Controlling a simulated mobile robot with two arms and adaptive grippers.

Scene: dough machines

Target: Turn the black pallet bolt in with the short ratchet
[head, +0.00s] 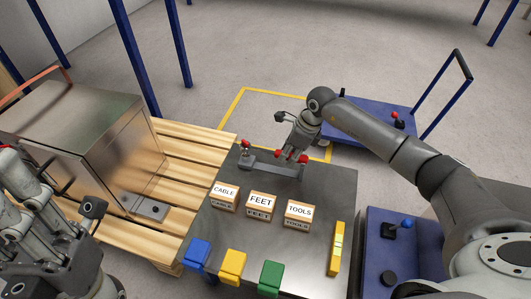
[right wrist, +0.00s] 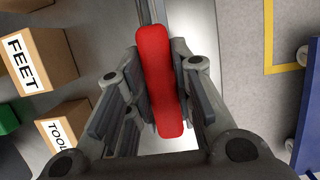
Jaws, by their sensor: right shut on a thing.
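My right gripper (head: 294,152) is over the grey tool rack (head: 268,167) at the back of the dark table. It is shut on a red handle; in the right wrist view this red handle (right wrist: 160,80) lies between the finger pads. Which ratchet it belongs to, I cannot tell. Another red-topped tool (head: 245,146) stands at the rack's left end. A metal bracket (head: 145,206) lies on the wooden pallet (head: 185,165), with a small dark spot that may be the black bolt. My left gripper (head: 55,225) is at lower left, its fingertips unclear.
Boxes labelled CABLE (head: 224,195), FEET (head: 262,205) and TOOLS (head: 299,214) stand on the table. Blue (head: 196,255), yellow (head: 232,265) and green (head: 270,278) bins line its front; a yellow level (head: 337,248) lies right. A metal machine (head: 85,130) sits on the pallet.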

